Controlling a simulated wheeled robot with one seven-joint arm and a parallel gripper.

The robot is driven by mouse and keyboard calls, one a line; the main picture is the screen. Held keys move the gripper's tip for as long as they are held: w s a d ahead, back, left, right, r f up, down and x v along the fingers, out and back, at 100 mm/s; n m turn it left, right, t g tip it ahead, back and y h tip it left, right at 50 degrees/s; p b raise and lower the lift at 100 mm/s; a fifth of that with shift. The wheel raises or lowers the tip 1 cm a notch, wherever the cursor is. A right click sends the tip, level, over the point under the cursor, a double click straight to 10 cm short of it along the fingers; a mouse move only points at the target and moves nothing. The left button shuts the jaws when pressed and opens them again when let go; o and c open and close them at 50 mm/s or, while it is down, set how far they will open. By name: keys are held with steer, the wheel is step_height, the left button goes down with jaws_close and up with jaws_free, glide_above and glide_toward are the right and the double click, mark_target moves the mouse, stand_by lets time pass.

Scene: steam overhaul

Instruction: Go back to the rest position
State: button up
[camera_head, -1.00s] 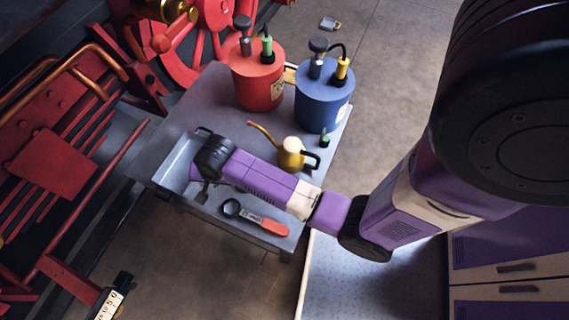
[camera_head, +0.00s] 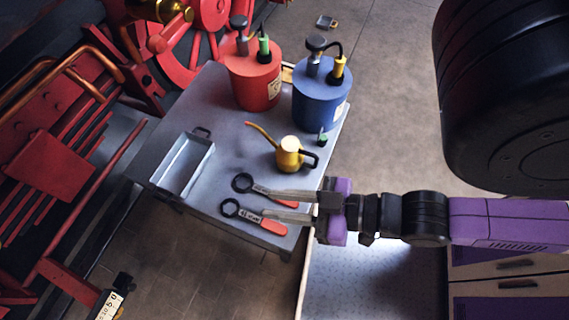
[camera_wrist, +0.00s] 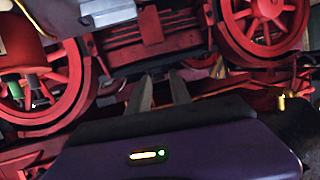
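My gripper (camera_head: 268,204) points left across the front right corner of the grey table (camera_head: 222,150). Its two fingers are apart with nothing between them. In the wrist view the fingers (camera_wrist: 160,88) also show apart and empty, with red locomotive wheels and frame beyond. Two ring-ended wrenches with red handles lie on the table below or behind the fingers: one further back (camera_head: 243,183) and one nearer the front (camera_head: 232,209). The fingers partly cover both. I cannot tell the height of the fingers above the table.
An empty metal tray (camera_head: 205,163) sits on the table's left. A yellow oil can (camera_head: 289,155), a red drum (camera_head: 250,82) and a blue drum (camera_head: 318,103) stand on it. The red locomotive (camera_head: 60,110) is at left; purple-fronted drawers (camera_head: 505,293) are at lower right.

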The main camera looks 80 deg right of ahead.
steer(key=r, duration=0.2)
steer(key=shift+s+a+r+n+t, duration=0.1)
steer(key=shift+s+r+n+t, duration=0.2)
steer(key=shift+s+n, duration=0.1)
step_height(320, 180, up, 2)
steer(key=shift+p, duration=1)
